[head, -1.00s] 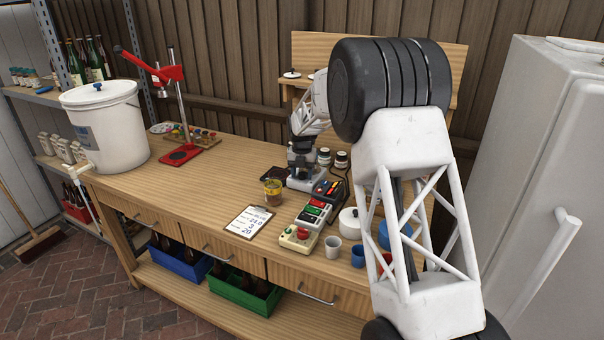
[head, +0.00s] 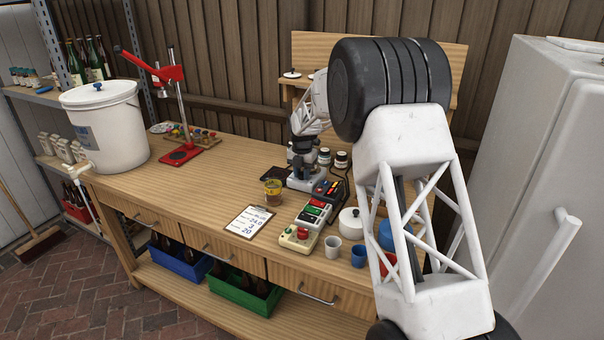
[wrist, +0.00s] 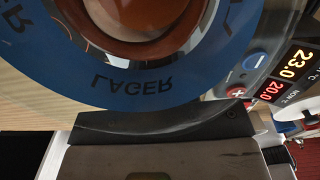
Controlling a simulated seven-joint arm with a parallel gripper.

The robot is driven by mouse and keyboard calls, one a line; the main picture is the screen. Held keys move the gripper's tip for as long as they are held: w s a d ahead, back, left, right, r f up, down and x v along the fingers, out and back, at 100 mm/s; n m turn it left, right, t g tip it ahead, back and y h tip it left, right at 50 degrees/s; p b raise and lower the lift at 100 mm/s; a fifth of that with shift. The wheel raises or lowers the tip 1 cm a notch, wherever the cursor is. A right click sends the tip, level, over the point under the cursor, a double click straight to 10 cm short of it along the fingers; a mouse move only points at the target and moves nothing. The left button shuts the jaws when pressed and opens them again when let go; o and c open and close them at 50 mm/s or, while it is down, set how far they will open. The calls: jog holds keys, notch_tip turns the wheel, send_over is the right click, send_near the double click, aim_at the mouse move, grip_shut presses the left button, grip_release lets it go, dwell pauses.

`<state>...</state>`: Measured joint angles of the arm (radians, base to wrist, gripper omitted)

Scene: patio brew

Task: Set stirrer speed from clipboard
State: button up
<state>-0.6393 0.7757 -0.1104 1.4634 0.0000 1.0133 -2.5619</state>
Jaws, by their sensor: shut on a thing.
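The clipboard (head: 250,221) lies near the table's front edge; I read 24.0, 3 and 20 on its sheet, with the smaller words unclear. A grey stirrer-like unit (head: 306,181) stands behind the button boxes. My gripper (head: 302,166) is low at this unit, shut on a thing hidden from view. In the wrist view, dark finger parts (wrist: 155,125) cross the bottom. I see no speed knob or setting clearly.
A control box (wrist: 285,75) shows 23.0 and 20.0, with blue minus and red buttons. An amber jar (head: 273,192), red-and-green button boxes (head: 315,212), a white lidded pot (head: 348,222) and cups (head: 332,246) crowd the area. The table's left middle is clear.

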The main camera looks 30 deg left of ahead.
aim_at(302, 172)
jog(key=shift+m, duration=0.3)
jog(key=o, duration=0.9)
jog(key=shift+o, duration=0.2)
jog(key=shift+r, duration=0.1)
jog(key=shift+r, duration=3.8)
